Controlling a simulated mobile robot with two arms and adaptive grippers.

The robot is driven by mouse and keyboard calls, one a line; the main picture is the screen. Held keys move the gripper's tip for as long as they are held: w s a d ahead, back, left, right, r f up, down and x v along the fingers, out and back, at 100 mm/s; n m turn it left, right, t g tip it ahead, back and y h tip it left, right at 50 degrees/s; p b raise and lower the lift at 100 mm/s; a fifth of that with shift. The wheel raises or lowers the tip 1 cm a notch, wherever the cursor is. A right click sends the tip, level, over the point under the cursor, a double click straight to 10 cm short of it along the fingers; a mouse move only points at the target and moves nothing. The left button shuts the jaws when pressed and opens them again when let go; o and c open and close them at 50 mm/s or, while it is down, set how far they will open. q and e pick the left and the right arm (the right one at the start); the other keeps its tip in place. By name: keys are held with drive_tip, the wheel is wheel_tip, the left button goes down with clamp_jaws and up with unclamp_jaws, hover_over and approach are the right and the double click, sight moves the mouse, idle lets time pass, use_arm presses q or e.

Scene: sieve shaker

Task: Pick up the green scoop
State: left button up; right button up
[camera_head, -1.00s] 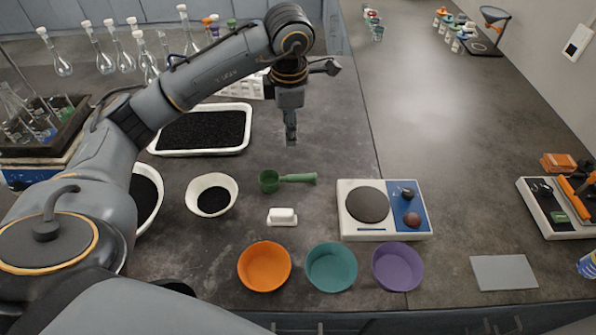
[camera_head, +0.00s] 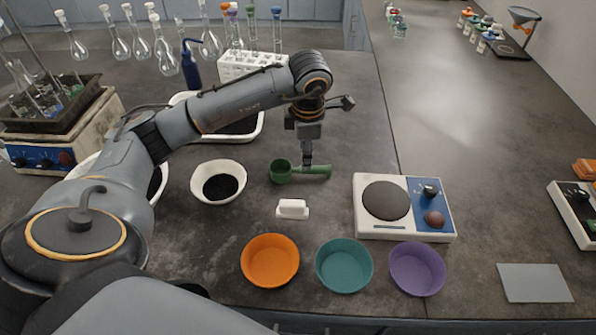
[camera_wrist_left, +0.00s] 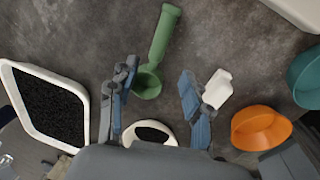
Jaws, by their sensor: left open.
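The green scoop (camera_head: 284,172) lies on the dark bench, its cup to the left and its handle pointing right in the head view. My left gripper (camera_head: 308,163) is directly above the scoop's handle in that view, pointing down. In the left wrist view the scoop (camera_wrist_left: 158,52) shows between and beyond the open fingers of my left gripper (camera_wrist_left: 158,85), with the cup nearer and the handle running up. The jaws are empty; I cannot tell the exact height above the handle. My right gripper is not in view.
A white bowl of black grains (camera_head: 232,169) stands left of the scoop. A small white block (camera_head: 292,209) lies in front of it. Orange (camera_head: 270,262), teal (camera_head: 343,267) and purple (camera_head: 417,270) bowls line the front. A hotplate-like device (camera_head: 406,230) stands to the right.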

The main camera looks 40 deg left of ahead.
sight(300, 171)
use_arm(q)
drive_tip(key=f, duration=0.2)
drive_tip(key=w+f+p, duration=0.1)
drive_tip(key=f, duration=0.4)
drive_tip(key=shift+w+a+f, duration=0.1)
drive_tip(key=shift+w+a, duration=0.1)
drive_tip(key=shift+a, duration=0.2)
drive_tip(key=shift+c, duration=0.4)
clamp_jaws()
